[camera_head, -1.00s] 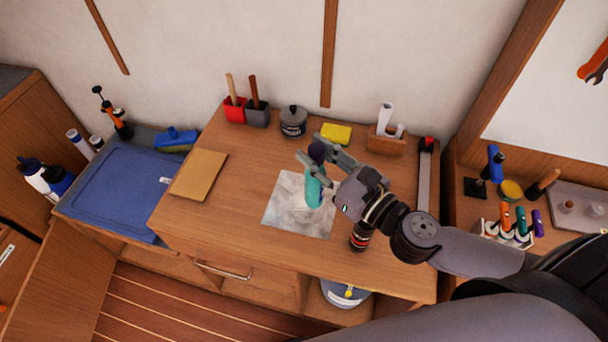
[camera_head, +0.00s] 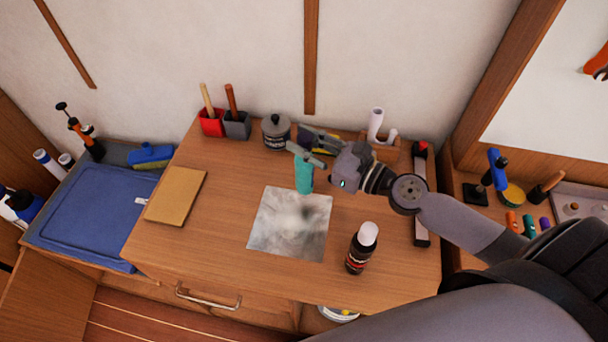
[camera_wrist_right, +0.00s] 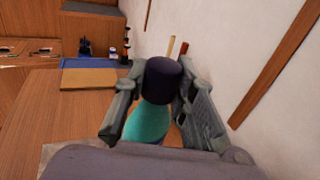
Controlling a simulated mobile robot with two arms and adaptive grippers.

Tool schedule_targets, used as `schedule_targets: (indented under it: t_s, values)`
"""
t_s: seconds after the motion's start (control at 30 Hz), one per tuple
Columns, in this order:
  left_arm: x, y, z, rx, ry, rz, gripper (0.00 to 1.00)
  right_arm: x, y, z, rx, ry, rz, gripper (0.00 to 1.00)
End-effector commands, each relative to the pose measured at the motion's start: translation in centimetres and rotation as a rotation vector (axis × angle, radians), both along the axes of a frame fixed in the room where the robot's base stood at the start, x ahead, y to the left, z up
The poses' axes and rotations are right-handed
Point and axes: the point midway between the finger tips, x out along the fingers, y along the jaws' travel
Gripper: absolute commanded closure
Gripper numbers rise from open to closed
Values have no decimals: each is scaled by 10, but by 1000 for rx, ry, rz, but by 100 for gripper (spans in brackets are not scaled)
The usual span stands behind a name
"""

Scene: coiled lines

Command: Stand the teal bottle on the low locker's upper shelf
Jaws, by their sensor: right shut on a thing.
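The teal bottle (camera_head: 304,175) is held upright by my right gripper (camera_head: 312,150) over the wooden desk, above the back edge of a grey-white sheet. In the right wrist view the bottle (camera_wrist_right: 148,122) has a dark cap and sits between the two fingers (camera_wrist_right: 155,105) of the gripper, which is shut on it. In the head view the fingers hide the cap. I cannot identify the low locker or its upper shelf with certainty. My left gripper is not in view.
A dark bottle with a white cap (camera_head: 361,248) stands on the desk's right front. The sheet (camera_head: 290,225) lies mid-desk, and a tan pad (camera_head: 176,195) lies left. A grey jar (camera_head: 276,132), red holder (camera_head: 211,124) and wooden holder (camera_head: 383,150) line the back.

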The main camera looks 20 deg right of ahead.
Motion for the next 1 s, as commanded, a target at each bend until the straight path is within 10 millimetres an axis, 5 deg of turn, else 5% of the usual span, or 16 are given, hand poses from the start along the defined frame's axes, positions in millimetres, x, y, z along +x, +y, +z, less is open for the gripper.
schedule_targets:
  t_s: [0.17, 0.47, 0.87, 0.9, 1.0]
  values:
    - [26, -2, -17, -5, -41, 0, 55, 0, 0, -25, 2, -1, -1, 100]
    - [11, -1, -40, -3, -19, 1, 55, 0, 0, -61, 3, -1, -3, 100]
    - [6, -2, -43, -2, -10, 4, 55, 0, 0, -65, 0, -2, 0, 100]
    - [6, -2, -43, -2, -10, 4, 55, 0, 0, -66, -1, -1, 0, 75]
    - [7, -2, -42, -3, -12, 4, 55, 0, 0, -65, -1, -1, 0, 68]
